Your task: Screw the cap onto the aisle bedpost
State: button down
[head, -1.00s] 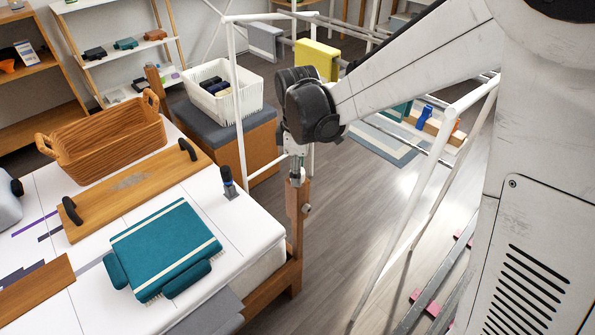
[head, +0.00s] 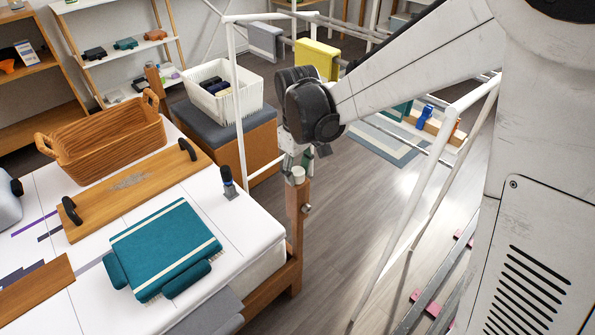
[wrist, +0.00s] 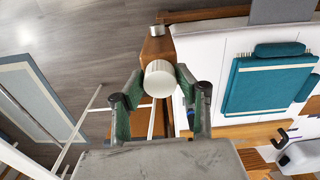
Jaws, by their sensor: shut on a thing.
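The aisle bedpost (head: 298,205) is a square brown wooden post at the bed's near right corner.
The white bed top (head: 215,238) holds a teal folded cloth (head: 165,247), a wooden board (head: 130,190) and a wicker basket (head: 105,140). A small dark-handled object (head: 228,182) stands near the post. White rail posts (head: 238,100) are close by.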

jog(key=m, duration=0.4)
jog(key=c, duration=1.2)
grip_release()
jog(key=shift+m, duration=0.4)
jog(key=shift+o, duration=0.2)
